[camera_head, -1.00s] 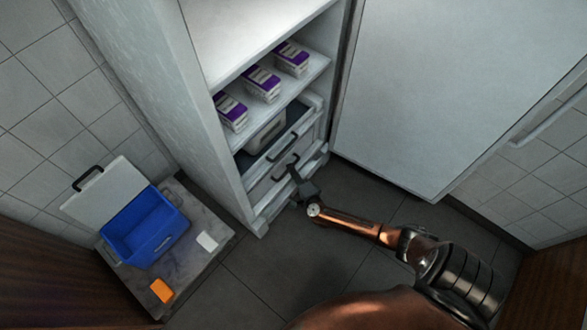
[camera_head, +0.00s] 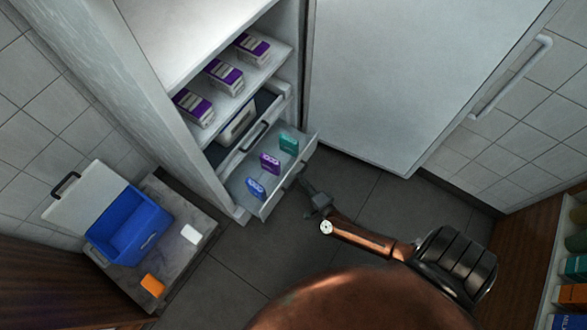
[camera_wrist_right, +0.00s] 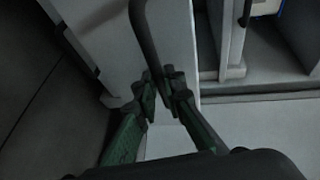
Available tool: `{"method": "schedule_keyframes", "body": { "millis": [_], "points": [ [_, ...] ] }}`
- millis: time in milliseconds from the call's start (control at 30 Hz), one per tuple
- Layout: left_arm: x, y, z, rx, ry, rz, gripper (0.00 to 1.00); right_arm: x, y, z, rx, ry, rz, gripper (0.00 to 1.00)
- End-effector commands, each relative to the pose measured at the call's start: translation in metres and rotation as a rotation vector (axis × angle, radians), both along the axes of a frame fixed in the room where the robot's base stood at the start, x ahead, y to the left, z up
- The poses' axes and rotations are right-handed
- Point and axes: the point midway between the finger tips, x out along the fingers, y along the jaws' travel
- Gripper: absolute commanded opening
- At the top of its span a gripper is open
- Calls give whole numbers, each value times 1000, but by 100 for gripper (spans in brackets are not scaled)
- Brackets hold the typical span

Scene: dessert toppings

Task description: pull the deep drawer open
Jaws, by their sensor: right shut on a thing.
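The deep drawer (camera_head: 293,177) at the bottom of the white cabinet stands pulled out. My right gripper (camera_head: 301,179) is at the drawer's front. In the right wrist view, my right gripper (camera_wrist_right: 160,88) is shut on the dark bar handle (camera_wrist_right: 145,35) of the drawer, whose pale front lies beside the fingers. My left gripper is not in view.
A shallower drawer (camera_head: 256,134) above is in, with a white container inside. Purple and white boxes (camera_head: 224,75) stand on the shelf. The open cabinet door (camera_head: 400,70) is at right. A blue cooler (camera_head: 128,230) stands open at left on a grey stand. The floor in front is clear.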

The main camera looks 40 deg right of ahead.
Motion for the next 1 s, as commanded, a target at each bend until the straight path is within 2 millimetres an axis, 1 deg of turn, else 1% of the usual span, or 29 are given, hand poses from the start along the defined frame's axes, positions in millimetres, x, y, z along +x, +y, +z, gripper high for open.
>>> {"method": "schedule_keyframes", "body": {
  "millis": [33, 200, 433, 600, 700, 1000],
  "points": [
    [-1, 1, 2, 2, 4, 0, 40, -13, -1, -2, 1, 6, 1, 0],
    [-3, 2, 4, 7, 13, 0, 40, -42, -8, -3, 2, 7, 2, 0],
    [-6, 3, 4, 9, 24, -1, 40, -72, -16, -2, 1, 6, 2, 0],
    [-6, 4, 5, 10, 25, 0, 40, -85, -19, -2, 1, 5, 2, 0],
    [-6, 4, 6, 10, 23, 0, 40, -89, -20, -2, 3, 4, 1, 0],
    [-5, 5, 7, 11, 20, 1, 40, -93, -21, -2, 2, 4, 2, 0]
  ]
}}
